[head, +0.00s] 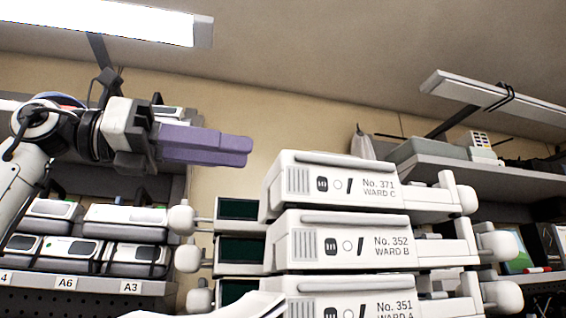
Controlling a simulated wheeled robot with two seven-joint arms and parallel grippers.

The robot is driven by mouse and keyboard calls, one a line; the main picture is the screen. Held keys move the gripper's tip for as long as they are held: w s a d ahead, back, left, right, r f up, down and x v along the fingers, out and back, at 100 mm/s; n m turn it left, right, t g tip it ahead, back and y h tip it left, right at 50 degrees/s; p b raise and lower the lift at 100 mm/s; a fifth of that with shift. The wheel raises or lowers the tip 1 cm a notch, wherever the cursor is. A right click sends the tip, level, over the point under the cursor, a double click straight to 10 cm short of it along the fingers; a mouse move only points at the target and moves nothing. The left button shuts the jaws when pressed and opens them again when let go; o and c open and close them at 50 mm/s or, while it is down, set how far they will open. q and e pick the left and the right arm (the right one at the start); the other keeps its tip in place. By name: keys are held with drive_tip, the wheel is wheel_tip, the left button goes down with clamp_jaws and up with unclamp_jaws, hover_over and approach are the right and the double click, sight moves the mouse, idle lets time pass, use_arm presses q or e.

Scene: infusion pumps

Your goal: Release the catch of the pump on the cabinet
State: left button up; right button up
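Three white pumps are stacked in the centre right: No. 371 WARD C (335,190) on top, No. 352 WARD B (345,240) in the middle, No. 351 WARD A (350,298) at the bottom, cut off by the frame. White round knobs stick out on both sides, such as the top left one (181,220) and the top right one (467,200). I cannot tell which part is a catch. No cabinet shows under the stack. My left gripper (248,152) is raised above and left of the stack, apart from it. Its purple fingers look closed together with nothing between them. My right gripper is not seen.
A shelf (95,285) at the left, labelled A6 and A3, holds several pump-like units (130,255). A grey shelf (480,178) stands at the right with boxes. Lamps hang above. Free air lies between my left gripper and the stack.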

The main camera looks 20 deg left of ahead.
use_arm(q)
drive_tip(key=x, duration=0.7)
drive_tip(key=shift+w+d+f, duration=0.1)
drive_tip(key=shift+w+d, duration=0.15)
clamp_jaws()
idle(1.1)
